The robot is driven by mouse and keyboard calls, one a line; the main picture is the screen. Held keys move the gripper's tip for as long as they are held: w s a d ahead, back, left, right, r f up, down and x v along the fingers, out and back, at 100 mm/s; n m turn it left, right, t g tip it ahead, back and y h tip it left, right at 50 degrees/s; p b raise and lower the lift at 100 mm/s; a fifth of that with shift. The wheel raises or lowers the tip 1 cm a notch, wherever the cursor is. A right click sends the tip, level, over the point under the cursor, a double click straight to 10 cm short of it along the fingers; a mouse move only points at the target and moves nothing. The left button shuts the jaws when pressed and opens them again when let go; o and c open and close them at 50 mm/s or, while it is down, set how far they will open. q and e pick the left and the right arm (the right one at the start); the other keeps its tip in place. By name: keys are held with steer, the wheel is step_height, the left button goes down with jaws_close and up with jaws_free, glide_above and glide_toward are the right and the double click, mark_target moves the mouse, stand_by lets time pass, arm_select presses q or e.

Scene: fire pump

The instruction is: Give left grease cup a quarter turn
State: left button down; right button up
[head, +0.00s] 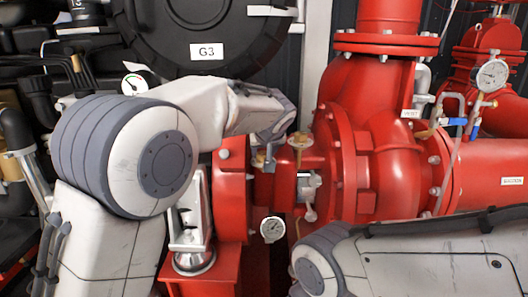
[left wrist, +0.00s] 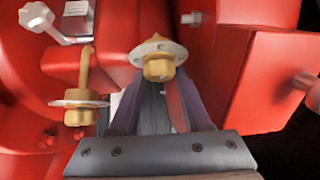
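The left grease cup (head: 258,159) is a small brass fitting on the red pump, just below the tip of my left gripper (head: 277,130) in the head view. In the left wrist view the brass cup (left wrist: 158,67), with a pale round disc, sits at the ends of the gripper's two fingers (left wrist: 162,82). The fingers stand apart on either side of the cup; contact is not clear. A second brass grease cup (head: 300,142) with a disc stands to the right; it also shows in the left wrist view (left wrist: 79,108). My right gripper is out of view.
Red pump housing (head: 375,125) fills the space right of the cups. A silver lever valve (head: 310,190) sits below the second cup. A round gauge (head: 272,229) is lower down, and a black cover marked G3 (head: 205,22) is behind my left arm.

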arm_select(q)
steer(key=shift+a+r+m+h+p, duration=0.1)
steer(key=shift+m+h+p, duration=0.2)
steer(key=shift+m+h, duration=0.1)
steer(key=shift+m, duration=0.4)
steer(key=c, duration=0.6)
jaws_free()
steer(key=shift+c, duration=0.2)
steer(key=p+v, duration=0.1)
steer(key=v, duration=0.9)
steer(key=shift+s, duration=0.2)
